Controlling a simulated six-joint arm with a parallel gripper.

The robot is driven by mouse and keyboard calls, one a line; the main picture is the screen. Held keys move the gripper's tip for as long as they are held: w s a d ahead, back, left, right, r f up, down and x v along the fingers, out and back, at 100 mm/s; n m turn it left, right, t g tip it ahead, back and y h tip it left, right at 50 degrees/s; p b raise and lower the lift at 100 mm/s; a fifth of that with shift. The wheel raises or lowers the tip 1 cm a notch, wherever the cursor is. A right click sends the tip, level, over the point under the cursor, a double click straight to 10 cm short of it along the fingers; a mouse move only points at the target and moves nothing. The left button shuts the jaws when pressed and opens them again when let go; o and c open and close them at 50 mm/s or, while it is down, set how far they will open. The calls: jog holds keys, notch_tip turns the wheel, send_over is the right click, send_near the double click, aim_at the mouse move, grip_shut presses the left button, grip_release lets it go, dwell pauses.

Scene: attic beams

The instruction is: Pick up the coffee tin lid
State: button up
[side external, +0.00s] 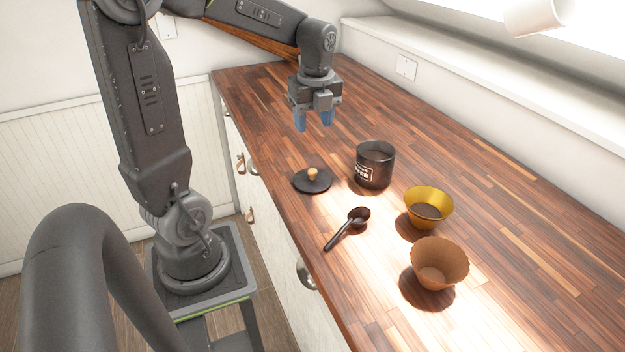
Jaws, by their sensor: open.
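The coffee tin lid (312,182) is a flat black disc with a light wooden knob on top. It lies on the wooden counter, left of the black coffee tin (375,166). The tin stands upright and looks open at the top, with a white label on its side. My gripper (314,122) points down with blue fingers apart and nothing between them. It hangs above the counter, higher than the lid in the picture and apart from it.
A black scoop (348,227) lies in front of the lid. A yellow cone-shaped dripper (428,207) and a brown paper filter (435,265) stand to the right. The counter's left edge (268,202) runs near the lid. The counter beyond the tin is clear.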

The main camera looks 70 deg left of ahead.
send_over(313, 170)
jog(key=f, duration=0.8)
jog(key=shift+s+f, duration=0.2)
jog(key=shift+w+f, duration=0.1)
jog(key=shift+f, duration=2.6)
jog(key=shift+c, duration=0.3)
grip_shut()
